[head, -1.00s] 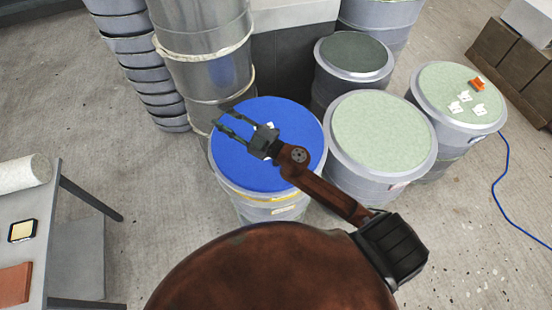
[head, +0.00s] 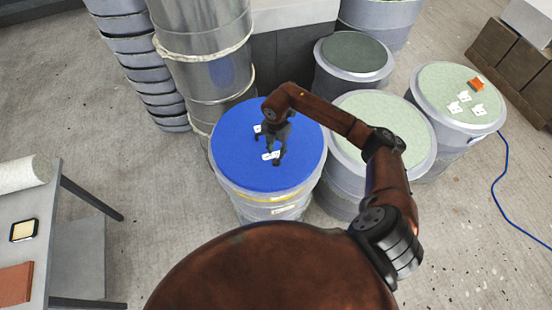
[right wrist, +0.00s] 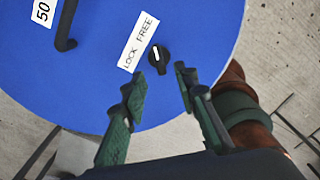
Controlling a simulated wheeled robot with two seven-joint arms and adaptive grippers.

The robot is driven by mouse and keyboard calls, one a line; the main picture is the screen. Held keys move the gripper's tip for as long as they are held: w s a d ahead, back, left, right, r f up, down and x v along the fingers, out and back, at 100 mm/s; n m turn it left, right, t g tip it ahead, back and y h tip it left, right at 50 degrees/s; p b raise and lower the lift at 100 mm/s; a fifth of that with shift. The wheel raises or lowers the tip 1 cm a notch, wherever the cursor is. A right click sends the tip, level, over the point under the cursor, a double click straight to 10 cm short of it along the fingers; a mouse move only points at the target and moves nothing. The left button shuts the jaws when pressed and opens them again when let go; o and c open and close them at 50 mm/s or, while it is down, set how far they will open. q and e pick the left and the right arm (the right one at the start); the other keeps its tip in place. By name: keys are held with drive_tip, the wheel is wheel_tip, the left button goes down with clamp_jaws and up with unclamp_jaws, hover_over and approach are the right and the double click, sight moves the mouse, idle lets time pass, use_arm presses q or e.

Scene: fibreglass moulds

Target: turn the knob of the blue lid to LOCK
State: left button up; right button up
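The blue lid (head: 232,155) lies on a drum in the middle of the head view. The lid's small black knob (right wrist: 158,59) has a white mark and shows in the right wrist view beside a white label (right wrist: 138,42) reading LOCK FREE. Which word the mark points at I cannot tell for sure. My right gripper (head: 275,156) is over the lid. In the right wrist view its two fingers (right wrist: 161,76) are apart and empty, with the knob just beyond the gap between the tips. In the head view the gripper hides the knob. My left gripper is out of view.
A black bent handle (right wrist: 66,32) and a label reading 50 (right wrist: 43,12) are also on the lid. A pale green-topped drum (head: 395,112) stands close on the right, a stack of metal drums (head: 200,60) behind. A table (head: 55,230) is at the left.

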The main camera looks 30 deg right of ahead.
sight(276, 160)
drive_tip(key=shift+f+p, duration=0.5)
drive_tip(key=shift+f, duration=2.7)
drive_tip(key=shift+c, duration=0.7)
drive_tip(key=shift+a, duration=0.1)
clamp_jaws()
